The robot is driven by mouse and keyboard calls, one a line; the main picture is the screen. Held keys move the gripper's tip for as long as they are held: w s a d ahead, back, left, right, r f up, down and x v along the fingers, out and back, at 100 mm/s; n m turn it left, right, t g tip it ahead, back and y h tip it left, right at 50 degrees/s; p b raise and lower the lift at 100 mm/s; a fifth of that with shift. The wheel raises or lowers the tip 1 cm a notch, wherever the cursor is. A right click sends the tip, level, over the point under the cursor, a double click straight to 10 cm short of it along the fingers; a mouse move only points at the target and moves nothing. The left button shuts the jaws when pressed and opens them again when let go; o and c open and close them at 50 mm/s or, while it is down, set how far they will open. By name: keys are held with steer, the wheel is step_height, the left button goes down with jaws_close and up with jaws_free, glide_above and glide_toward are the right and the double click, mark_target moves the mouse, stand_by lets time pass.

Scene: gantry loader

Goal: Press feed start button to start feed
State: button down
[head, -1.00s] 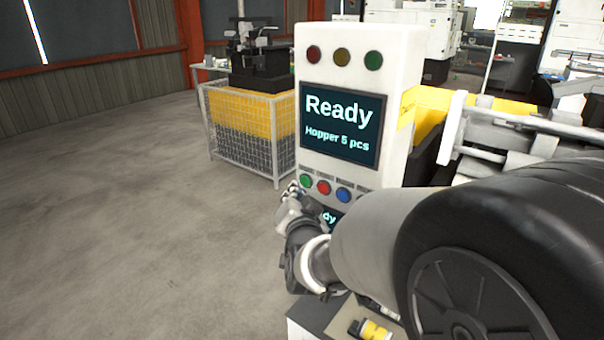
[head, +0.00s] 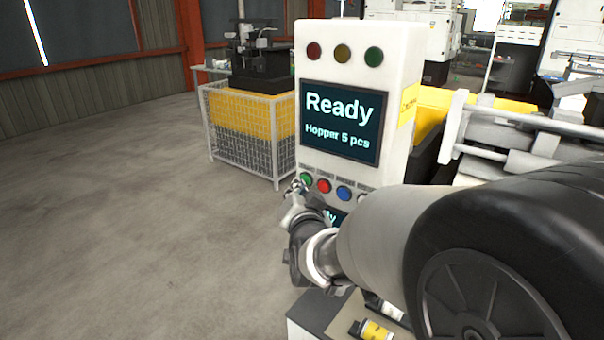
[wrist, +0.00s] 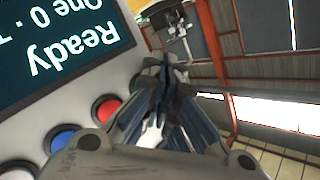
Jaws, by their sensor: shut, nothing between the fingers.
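A white control panel (head: 400,60) stands upright ahead of me, with a screen (head: 340,122) reading "Ready" and "Hopper 5 pcs". Below the screen is a row of buttons: green (head: 306,179), red (head: 324,186) and blue (head: 344,194). Their small labels are not legible, so I cannot read which is feed start. My gripper (head: 298,186) is shut and empty, its tips at the green button's left edge; I cannot tell whether they touch it.
Three lamps (head: 343,54), red, amber and green, sit above the screen. A wire-mesh cage (head: 245,135) stands behind left. Yellow-labelled items (head: 374,331) lie below my arm. The floor at left is clear.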

steer(key=shift+w+d, duration=0.2)
stand_by(0.5)
steer(key=shift+a, duration=0.1)
steer(key=shift+s+a+b, duration=0.4)
steer(key=shift+s, duration=0.2)
steer(key=s+a, duration=0.1)
steer(key=s, duration=0.1)
steer(key=s+a, duration=0.2)
stand_by(0.4)
stand_by(0.5)
